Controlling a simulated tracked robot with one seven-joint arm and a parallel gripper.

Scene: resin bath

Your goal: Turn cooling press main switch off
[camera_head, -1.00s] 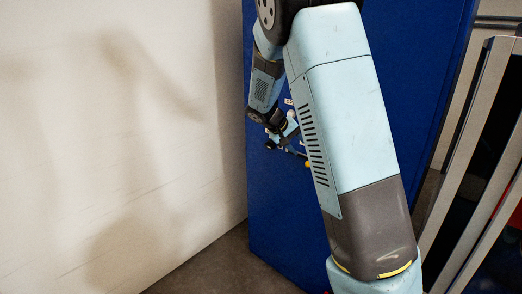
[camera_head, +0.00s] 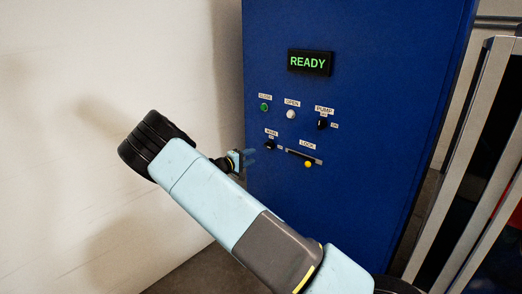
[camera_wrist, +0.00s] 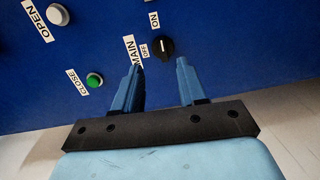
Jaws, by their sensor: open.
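The black MAIN switch (camera_head: 269,145) is a small rotary knob low on the blue cabinet front, with an OFF label above it and ON to its right. In the wrist view the knob (camera_wrist: 164,48) shows a white line lying roughly up-down, with ON above and OFF to its left. My gripper (camera_head: 248,158) is just left of and slightly below the switch in the head view. In the wrist view its two blue fingers (camera_wrist: 158,64) are apart and empty, with the knob just beyond and between the tips. I cannot tell any contact.
The cabinet (camera_head: 370,210) also carries a green CLOSE button (camera_head: 264,107), a white OPEN button (camera_head: 291,115), a PUMP knob (camera_head: 322,124), a yellow-ended LOCK lever (camera_head: 308,164) and a READY display (camera_head: 310,62). A pale wall (camera_head: 80,60) stands close on the left.

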